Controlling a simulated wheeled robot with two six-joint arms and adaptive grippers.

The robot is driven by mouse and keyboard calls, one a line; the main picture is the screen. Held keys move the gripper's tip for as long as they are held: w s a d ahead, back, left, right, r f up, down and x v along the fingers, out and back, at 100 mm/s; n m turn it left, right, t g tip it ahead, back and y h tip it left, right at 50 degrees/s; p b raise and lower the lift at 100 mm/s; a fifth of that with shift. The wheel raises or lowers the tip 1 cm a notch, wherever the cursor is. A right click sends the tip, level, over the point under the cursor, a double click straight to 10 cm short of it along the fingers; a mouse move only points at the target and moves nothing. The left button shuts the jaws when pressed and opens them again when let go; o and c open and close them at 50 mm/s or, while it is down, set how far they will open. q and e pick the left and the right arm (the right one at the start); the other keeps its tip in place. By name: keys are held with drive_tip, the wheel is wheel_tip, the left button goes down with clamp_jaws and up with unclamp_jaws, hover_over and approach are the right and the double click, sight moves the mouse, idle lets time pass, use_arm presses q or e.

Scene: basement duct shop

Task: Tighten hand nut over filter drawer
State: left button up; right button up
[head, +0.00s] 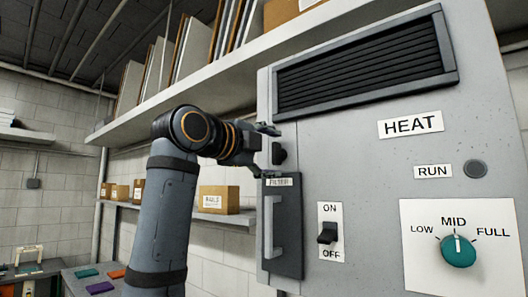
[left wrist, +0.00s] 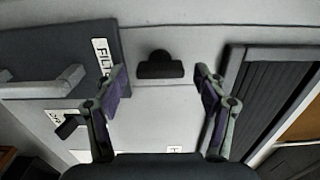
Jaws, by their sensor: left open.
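The hand nut (head: 280,154) is a dark knob on the grey cabinet face, just above the filter drawer. It also shows in the left wrist view (left wrist: 160,66), between the fingers and beyond them. The filter drawer (head: 288,240) is a dark panel with a light upright handle and a FILTER label; part of it shows in the left wrist view (left wrist: 60,45). My left gripper (head: 268,151) is open in front of the nut, one finger above and one below it. In the left wrist view the gripper (left wrist: 160,82) has clear gaps on both sides of the nut. My right gripper is in neither view.
The cabinet carries a dark louvred vent (head: 365,68), an ON/OFF switch (head: 327,233) and a teal dial (head: 459,251) pointing near MID. Shelves with cardboard boxes (head: 219,199) line the wall at left. A bench (head: 90,280) with coloured pieces stands lower left.

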use_arm(q)
drive_tip(key=v, duration=1.1)
drive_tip(key=shift+s+a, duration=0.15)
drive_tip(key=shift+s, duration=0.1)
drive_tip(key=shift+w+f, duration=0.1)
